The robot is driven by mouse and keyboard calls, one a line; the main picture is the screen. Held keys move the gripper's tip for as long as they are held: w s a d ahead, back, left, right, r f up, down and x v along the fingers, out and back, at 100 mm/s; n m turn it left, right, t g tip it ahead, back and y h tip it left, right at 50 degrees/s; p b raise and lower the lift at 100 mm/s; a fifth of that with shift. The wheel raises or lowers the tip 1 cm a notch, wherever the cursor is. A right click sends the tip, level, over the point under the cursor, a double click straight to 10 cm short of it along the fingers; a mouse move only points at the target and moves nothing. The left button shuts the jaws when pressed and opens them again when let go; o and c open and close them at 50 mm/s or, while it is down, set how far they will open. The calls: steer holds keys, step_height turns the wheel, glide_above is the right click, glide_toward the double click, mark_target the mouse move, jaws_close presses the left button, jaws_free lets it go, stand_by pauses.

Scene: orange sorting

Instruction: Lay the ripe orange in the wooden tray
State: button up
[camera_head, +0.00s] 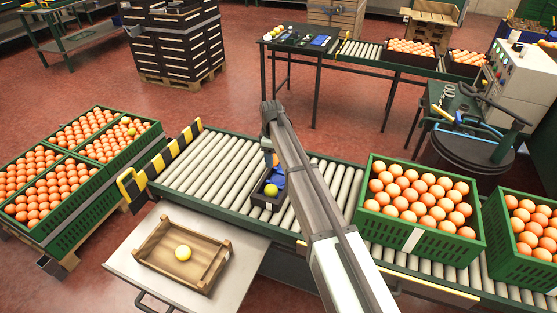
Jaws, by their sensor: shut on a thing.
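My gripper (269,151) is at the far end of my arm, above the roller conveyor. It is shut on an orange-coloured fruit (275,159), of which only a small part shows; my arm hides the rest. The wooden tray (153,263) is a shallow slatted crate on a pale table at the lower left. One pale yellow fruit (183,253) lies near its middle. My gripper is up and to the right of the tray, apart from it.
A small dark box (259,201) on the conveyor (210,165) holds a yellow-green fruit (271,190) and something blue (277,178). Full green crates stand at right (410,236) and left (65,237). A yellow-black striped barrier (165,158) edges the conveyor's left end.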

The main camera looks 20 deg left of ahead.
steer(key=s+a+f, duration=0.2)
steer(key=s+a, duration=0.6)
steer(key=s, duration=0.5)
steer(key=s+a+f, duration=0.3)
steer(key=s+a, duration=0.6)
steer(key=s, duration=0.4)
steer(key=s+a+f+n, duration=0.1)
steer(key=s+a+f, duration=0.1)
steer(key=s+a, duration=0.7)
steer(key=shift+s+f, duration=0.3)
steer(key=shift+s, duration=2.15)
steer(key=shift+f, duration=0.2)
steer(key=shift+f, duration=3.7)
steer(key=shift+f, duration=0.55)
steer(key=o, duration=1.2)
